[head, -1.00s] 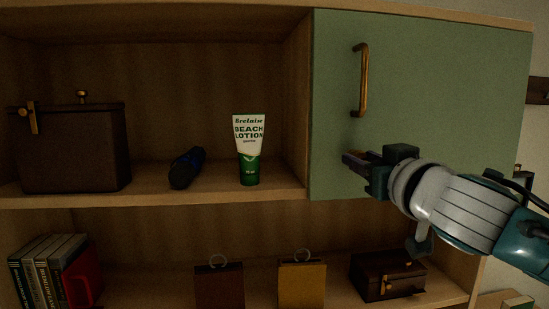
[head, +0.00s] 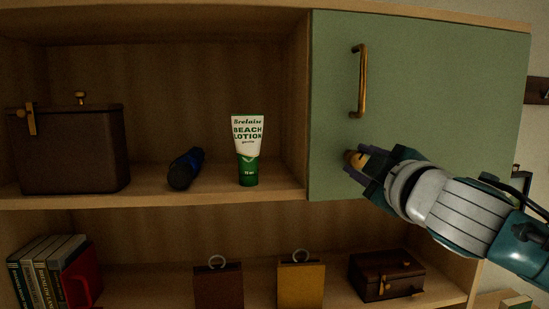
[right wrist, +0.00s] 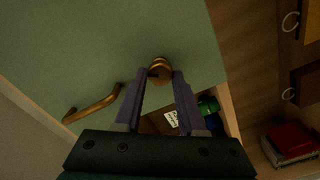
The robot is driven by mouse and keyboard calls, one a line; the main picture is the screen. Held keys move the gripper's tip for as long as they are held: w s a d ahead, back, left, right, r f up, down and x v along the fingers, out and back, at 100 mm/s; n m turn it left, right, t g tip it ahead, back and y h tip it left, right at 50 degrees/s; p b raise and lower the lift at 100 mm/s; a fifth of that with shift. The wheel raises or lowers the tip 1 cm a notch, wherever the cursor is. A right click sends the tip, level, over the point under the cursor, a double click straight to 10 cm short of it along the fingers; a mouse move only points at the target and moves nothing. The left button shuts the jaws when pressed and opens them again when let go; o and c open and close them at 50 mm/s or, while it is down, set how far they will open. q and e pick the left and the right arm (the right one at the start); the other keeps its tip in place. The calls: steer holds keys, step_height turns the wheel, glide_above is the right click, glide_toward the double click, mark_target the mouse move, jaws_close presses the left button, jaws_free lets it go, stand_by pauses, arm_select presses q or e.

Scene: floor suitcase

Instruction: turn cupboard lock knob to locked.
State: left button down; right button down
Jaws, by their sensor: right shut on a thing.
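The brass lock knob (head: 352,157) sits low on the left part of the green cupboard door (head: 440,90). The door is shut in the head view. My right gripper (head: 362,165) is at the knob, its fingers on either side of it. In the right wrist view, the round knob (right wrist: 159,68) shows between the purple fingertips (right wrist: 160,76), which are shut on it. A dark mark shows on the knob's face, but its lock position cannot be told. My left gripper is not in view.
A brass handle (head: 360,80) stands out from the door above the knob. The open shelf to the left holds a lotion tube (head: 248,150), a dark blue rolled item (head: 185,169) and a brown box (head: 70,150). A small brown chest (head: 386,275) stands below the door.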

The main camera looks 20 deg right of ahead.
steer(key=n, duration=0.5)
steer(key=shift+p, duration=0.3)
steer(key=shift+n, duration=0.8)
steer(key=shift+f, duration=0.1)
steer(key=c, duration=0.5)
jaws_free()
